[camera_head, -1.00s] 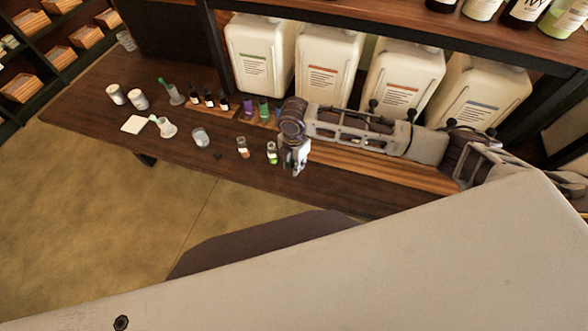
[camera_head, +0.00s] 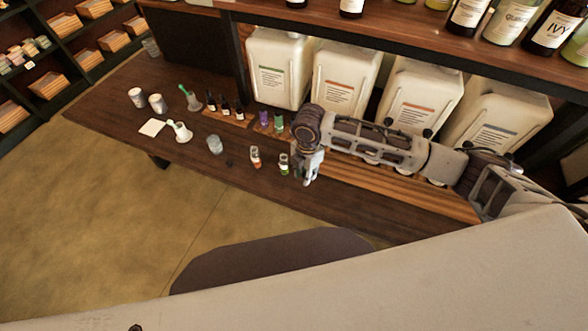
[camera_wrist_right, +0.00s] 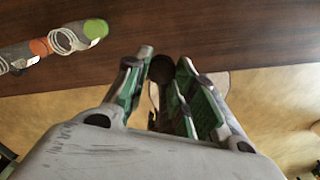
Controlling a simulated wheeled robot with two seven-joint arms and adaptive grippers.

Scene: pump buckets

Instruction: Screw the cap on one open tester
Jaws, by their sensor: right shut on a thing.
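Two small testers stand on the wooden table in the head view, one orange (camera_head: 256,157) and one green (camera_head: 284,163). In the right wrist view the orange tester (camera_wrist_right: 40,47) and the green tester (camera_wrist_right: 95,28) are at the upper left, apart from my fingers. My right gripper (camera_head: 309,181) is just right of the green tester. In the right wrist view its fingers (camera_wrist_right: 165,58) are shut on a dark round cap (camera_wrist_right: 161,68). Another small dark piece, perhaps a cap (camera_head: 229,162), lies on the table left of the orange tester. My left gripper is out of view.
A clear cup (camera_head: 215,145), white funnel (camera_head: 181,132), white square (camera_head: 152,127) and two jars (camera_head: 137,97) stand to the left. Several dark bottles (camera_head: 224,106) and purple (camera_head: 263,118) and green vials line the back. Large white canisters (camera_head: 345,78) stand behind my right arm.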

